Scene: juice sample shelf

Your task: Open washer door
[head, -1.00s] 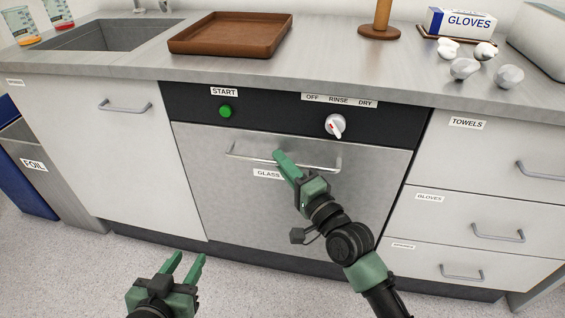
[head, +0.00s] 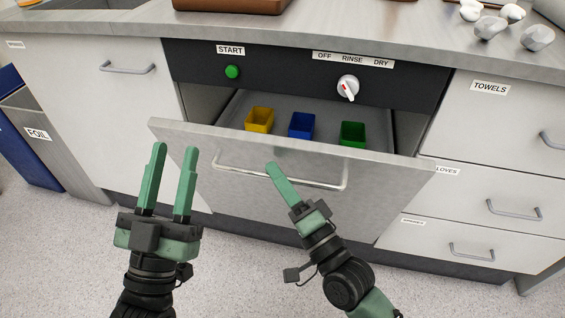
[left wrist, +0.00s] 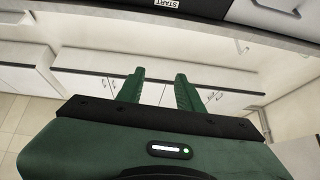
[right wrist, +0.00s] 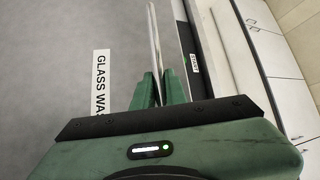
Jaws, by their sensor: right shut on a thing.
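The washer door (head: 390,185) is a grey metal front that hangs partly open, its top edge pulled out from the dark control panel (head: 290,75). Its bar handle (head: 333,186) runs across the front. My right gripper (head: 275,172) is shut on this handle left of its middle; the handle also shows between the fingers in the right wrist view (right wrist: 154,40). My left gripper (head: 174,150) is open and empty, in front of the door's left part. Its spread fingers also show in the left wrist view (left wrist: 160,75).
Inside the opening are a yellow bin (head: 259,119), a blue bin (head: 301,125) and a green bin (head: 352,133). The panel has a green start button (head: 232,72) and a white knob (head: 347,86). Drawers (head: 490,155) stand right, a cabinet (head: 95,110) left. The floor (head: 60,250) at front left is clear.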

